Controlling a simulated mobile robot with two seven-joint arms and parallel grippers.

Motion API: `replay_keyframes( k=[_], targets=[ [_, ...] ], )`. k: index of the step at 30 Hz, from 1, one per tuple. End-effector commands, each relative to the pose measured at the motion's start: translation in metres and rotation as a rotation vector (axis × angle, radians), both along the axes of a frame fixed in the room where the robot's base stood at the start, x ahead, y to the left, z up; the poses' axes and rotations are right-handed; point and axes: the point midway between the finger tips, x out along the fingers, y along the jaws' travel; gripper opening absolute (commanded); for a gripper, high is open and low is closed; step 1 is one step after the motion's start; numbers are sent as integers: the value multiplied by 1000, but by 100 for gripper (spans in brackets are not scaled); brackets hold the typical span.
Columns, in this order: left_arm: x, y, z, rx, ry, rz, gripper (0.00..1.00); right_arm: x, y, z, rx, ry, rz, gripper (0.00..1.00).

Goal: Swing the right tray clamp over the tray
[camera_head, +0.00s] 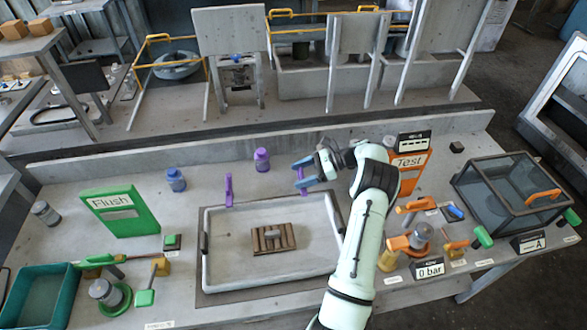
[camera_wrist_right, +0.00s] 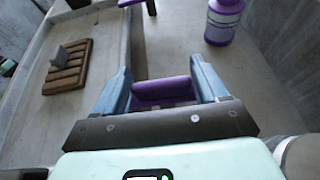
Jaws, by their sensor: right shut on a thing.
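The white tray (camera_head: 215,272) lies on the bench and holds a brown slatted block (camera_head: 288,238) with a grey part on it. The right tray clamp (camera_head: 301,183) is purple and stands at the tray's back edge, towards the right. My right gripper (camera_head: 304,174) is shut on it; in the right wrist view its purple bar (camera_wrist_right: 162,92) lies between the two blue fingers, beside the tray rim. The gripper partly hides the clamp. The other purple clamp (camera_head: 229,190) stands upright at the back edge further left. My left gripper is out of view.
A purple bottle (camera_head: 262,160) and a blue one (camera_head: 176,180) stand behind the tray. The green Flush sign (camera_head: 120,211) is left; the orange Test sign (camera_head: 411,172) is right, behind my arm. A glass-sided box (camera_head: 510,188) and several handles crowd the right side.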

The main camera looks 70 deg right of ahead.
Motion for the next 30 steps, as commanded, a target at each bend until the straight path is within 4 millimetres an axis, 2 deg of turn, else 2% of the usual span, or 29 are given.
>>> replay_keyframes(
  k=[19, 20, 21, 30],
  targets=[
    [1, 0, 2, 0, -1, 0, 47, -5, 2, -2, -3, 2, 27, 18],
    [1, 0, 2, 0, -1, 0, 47, -5, 2, -2, -3, 2, 27, 79],
    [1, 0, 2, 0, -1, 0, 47, -5, 2, -2, -3, 2, 27, 92],
    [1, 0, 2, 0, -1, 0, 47, -5, 2, 0, -2, 1, 26, 94]
  ],
)
